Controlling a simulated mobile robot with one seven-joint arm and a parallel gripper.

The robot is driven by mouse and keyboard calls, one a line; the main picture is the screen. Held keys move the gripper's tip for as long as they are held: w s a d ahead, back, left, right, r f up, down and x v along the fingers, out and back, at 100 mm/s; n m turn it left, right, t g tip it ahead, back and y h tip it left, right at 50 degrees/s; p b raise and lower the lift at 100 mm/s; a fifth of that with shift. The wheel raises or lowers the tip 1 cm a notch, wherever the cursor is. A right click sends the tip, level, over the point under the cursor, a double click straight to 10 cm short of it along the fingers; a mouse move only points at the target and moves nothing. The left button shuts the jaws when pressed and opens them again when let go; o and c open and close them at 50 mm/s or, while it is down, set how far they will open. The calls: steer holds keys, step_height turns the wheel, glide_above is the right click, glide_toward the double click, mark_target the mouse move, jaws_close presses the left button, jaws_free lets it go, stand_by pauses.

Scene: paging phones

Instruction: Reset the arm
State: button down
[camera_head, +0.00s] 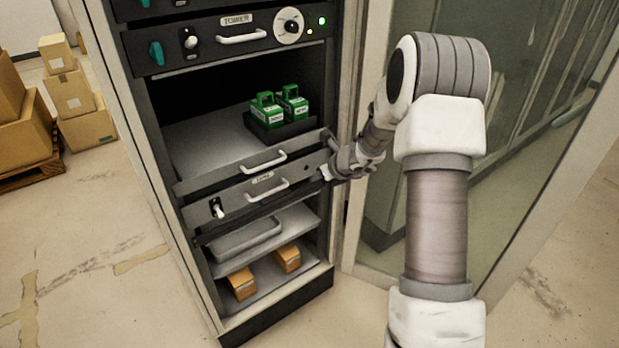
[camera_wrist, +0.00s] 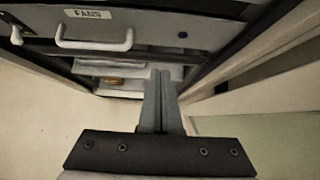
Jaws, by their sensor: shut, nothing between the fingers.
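My arm reaches from the lower right of the head view toward the cabinet. My gripper (camera_head: 327,173) is at the right end of the drawer panel (camera_head: 232,198) in the middle of the rack. In the wrist view my gripper (camera_wrist: 161,75) is shut, its fingers together with nothing between them. The fingers point toward the gap under a panel labelled FANS (camera_wrist: 88,14). That panel's white handle (camera_wrist: 94,44) is left of the fingers. I cannot tell whether the gripper touches the panel.
A glass panel (camera_head: 520,120) stands close on the right of my arm. Two green units (camera_head: 279,107) sit in a dark tray on the rack's upper shelf. Orange boxes (camera_head: 242,285) lie on the bottom shelf. Cardboard boxes (camera_head: 72,95) stand far left. Floor (camera_head: 90,230) left of the rack is clear.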

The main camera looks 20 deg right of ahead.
steer(key=s+a+r+n+g+y+p, duration=0.1)
steer(key=s+a+r+n+p, duration=0.2)
steer(key=s+a+r+n, duration=0.55)
steer(key=s+a+r+n+g+y+p, duration=0.1)
steer(key=s+a+r+n+p, duration=0.2)
steer(key=s+r+n, duration=0.95)
steer(key=s+d+r+n+h+p, duration=0.1)
steer(key=s+r+n+h+p, duration=0.1)
steer(key=s+r+n, duration=0.3)
steer(key=s+d+r+n+h+p, duration=0.2)
steer(key=s+r+n, duration=0.4)
steer(key=s, duration=0.6)
steer(key=shift+d+r+g+h+p, duration=0.25)
steer(key=shift+r+g+h+p, duration=0.15)
steer(key=shift+h+p, duration=0.15)
